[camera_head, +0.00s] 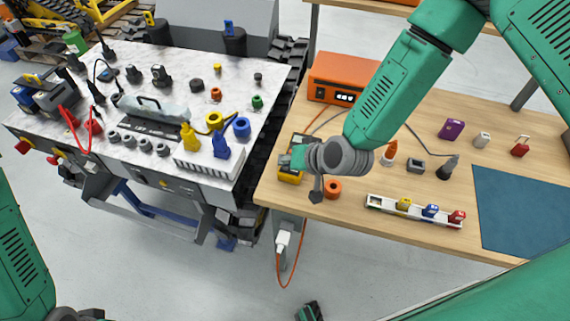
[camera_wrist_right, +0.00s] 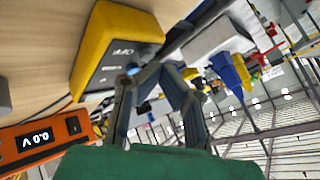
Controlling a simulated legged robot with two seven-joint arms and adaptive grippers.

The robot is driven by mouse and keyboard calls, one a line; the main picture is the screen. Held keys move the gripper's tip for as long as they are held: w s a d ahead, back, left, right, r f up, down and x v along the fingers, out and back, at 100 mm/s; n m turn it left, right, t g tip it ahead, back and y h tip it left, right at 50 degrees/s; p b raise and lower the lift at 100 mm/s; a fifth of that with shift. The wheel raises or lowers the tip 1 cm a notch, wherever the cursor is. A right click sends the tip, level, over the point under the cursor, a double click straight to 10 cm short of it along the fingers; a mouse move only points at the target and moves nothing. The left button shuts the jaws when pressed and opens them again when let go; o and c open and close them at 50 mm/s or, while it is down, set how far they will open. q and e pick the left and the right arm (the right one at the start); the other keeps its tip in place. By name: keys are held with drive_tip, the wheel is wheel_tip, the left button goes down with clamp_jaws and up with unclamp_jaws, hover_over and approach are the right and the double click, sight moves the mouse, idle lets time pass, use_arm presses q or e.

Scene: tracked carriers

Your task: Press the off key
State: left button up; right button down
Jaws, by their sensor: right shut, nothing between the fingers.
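The yellow box (camera_head: 290,178) with a dark face stands at the left edge of the wooden table, partly hidden by my right arm. In the right wrist view the yellow box (camera_wrist_right: 95,45) is close, and its face shows an upside-down OFF label (camera_wrist_right: 124,52). A small blue spot (camera_wrist_right: 133,69) shows by the label, beside my fingertips. My right gripper (camera_head: 284,160) is at the box, shut and empty; its fingers also show in the right wrist view (camera_wrist_right: 150,72). I cannot tell whether they touch the face.
An orange power supply (camera_head: 343,78) stands behind, reading 0.0 V in the wrist view. A marble-topped tracked carrier (camera_head: 180,90) with tools stands left, across a gap.

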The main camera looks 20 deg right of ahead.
sight(286, 168)
drive_tip(key=shift+r, duration=0.45)
drive_tip(key=shift+r, duration=0.1)
wheel_tip(286, 168, up, 5)
drive_tip(key=p, duration=0.4)
drive_tip(key=shift+s+f, duration=0.1)
drive_tip(key=shift+f, duration=0.1)
idle(0.5)
drive_tip(key=s+d+f+n+g+h, duration=0.1)
drive_tip(key=s+d+f+g+h, duration=0.3)
drive_tip(key=s, duration=0.6)
drive_tip(key=s+d+f+g+y, duration=0.1)
drive_tip(key=s+d+f, duration=0.1)
drive_tip(key=s+d, duration=0.6)
drive_tip(key=s+d+f+n+g+h, duration=0.1)
drive_tip(key=s+d+f+g+h, duration=0.15)
drive_tip(key=s, duration=0.95)
wheel_tip(286, 168, down, 13)
drive_tip(key=w+n+b, duration=0.1)
drive_tip(key=w+b, duration=0.1)
drive_tip(key=b, duration=1.2)
drive_tip(key=shift+a+y+b, duration=0.25)
drive_tip(key=shift+y+b, duration=0.05)
drive_tip(key=shift+y, duration=0.05)
